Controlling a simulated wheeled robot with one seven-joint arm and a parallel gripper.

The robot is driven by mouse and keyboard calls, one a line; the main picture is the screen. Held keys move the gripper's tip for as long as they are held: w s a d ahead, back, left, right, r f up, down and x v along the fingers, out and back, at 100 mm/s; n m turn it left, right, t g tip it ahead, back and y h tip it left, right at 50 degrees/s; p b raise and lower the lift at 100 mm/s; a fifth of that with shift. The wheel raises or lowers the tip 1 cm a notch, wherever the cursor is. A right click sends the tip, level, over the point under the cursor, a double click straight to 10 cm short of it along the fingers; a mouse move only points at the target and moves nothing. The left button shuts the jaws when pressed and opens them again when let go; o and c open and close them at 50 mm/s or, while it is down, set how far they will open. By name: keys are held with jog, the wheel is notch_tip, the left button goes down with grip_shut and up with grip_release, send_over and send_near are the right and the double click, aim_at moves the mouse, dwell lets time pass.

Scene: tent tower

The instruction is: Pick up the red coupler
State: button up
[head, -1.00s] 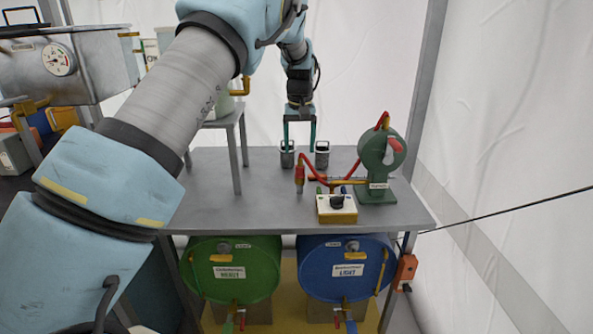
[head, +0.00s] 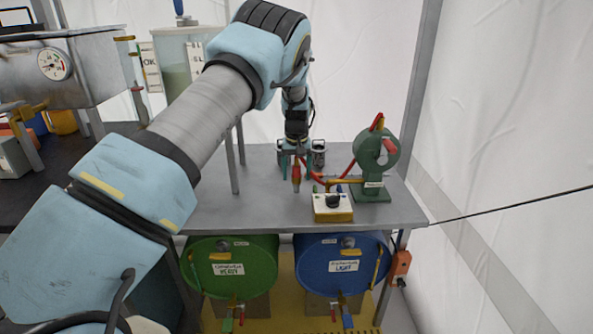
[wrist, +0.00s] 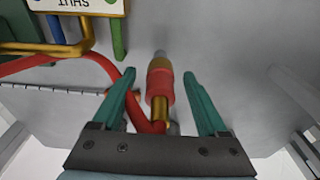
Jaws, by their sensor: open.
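The red coupler (head: 296,173) is on the end of a red hose, in front of my gripper in the head view. In the wrist view the red coupler (wrist: 160,86) has brass and grey parts. It lies between the two green fingers of my gripper (wrist: 160,74), with a gap on each side. My gripper (head: 296,160) is open at the grey table and holds nothing. The arm's end hides part of the hose in the head view.
A green pump (head: 374,165) and a yellow box with a black knob (head: 333,206) stand right of the coupler on the table (head: 250,211). A metal canister (head: 319,153) is just behind. Green (head: 262,262) and blue (head: 367,262) drums lie below.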

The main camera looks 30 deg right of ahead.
grip_shut()
dwell(0.5)
jog(key=shift+r, duration=0.15)
